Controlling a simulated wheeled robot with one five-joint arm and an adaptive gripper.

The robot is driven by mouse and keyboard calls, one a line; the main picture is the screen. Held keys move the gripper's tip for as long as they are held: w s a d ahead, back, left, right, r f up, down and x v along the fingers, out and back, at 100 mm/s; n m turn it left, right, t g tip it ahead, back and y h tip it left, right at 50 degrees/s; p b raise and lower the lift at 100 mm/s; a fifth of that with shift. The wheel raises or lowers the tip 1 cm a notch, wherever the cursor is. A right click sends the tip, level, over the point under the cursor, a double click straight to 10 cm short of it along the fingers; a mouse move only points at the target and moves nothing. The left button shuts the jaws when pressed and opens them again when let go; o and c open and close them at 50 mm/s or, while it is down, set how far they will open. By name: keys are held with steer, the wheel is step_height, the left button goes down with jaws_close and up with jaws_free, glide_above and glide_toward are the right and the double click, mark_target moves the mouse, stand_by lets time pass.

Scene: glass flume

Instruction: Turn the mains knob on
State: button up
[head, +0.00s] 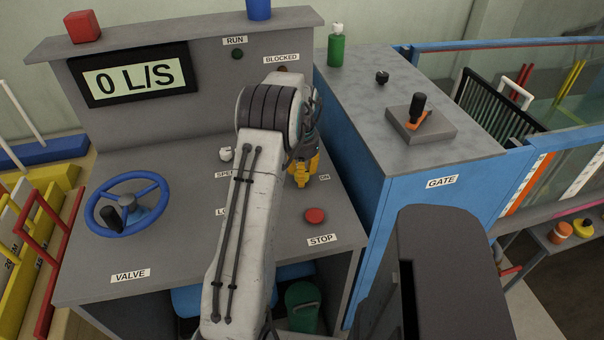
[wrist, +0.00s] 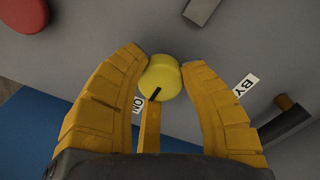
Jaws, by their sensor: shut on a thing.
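The mains knob (wrist: 160,80) is round and yellow with a short black mark, seen in the wrist view on the grey console top. An ON label (wrist: 138,104) lies beside it, toward the lower left, and another label (wrist: 244,85), of which I read BY, lies to the right. My gripper (wrist: 161,58) has its two yellow fingers around the knob, shut on it. In the head view my gripper (head: 303,172) is down at the right part of the console, next to an ON label (head: 324,177). The knob is hidden there behind my gripper and arm.
A red STOP button (head: 315,215) is close in front of my gripper. A blue valve wheel (head: 127,205) is at the left. The display (head: 134,74) reads 0 L/S. The blue gate cabinet (head: 400,205), with a lever (head: 418,106) on top, stands at the right.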

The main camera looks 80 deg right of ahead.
steer(key=shift+w+a+f, duration=0.1)
steer(key=shift+a+f, duration=0.15)
steer(key=o, duration=1.2)
steer(key=shift+d+r, duration=0.1)
steer(key=shift+r, duration=0.05)
steer(key=shift+r, duration=0.2)
step_height(320, 180, up, 12)
steer(key=shift+f, duration=0.15)
stand_by(0.5)
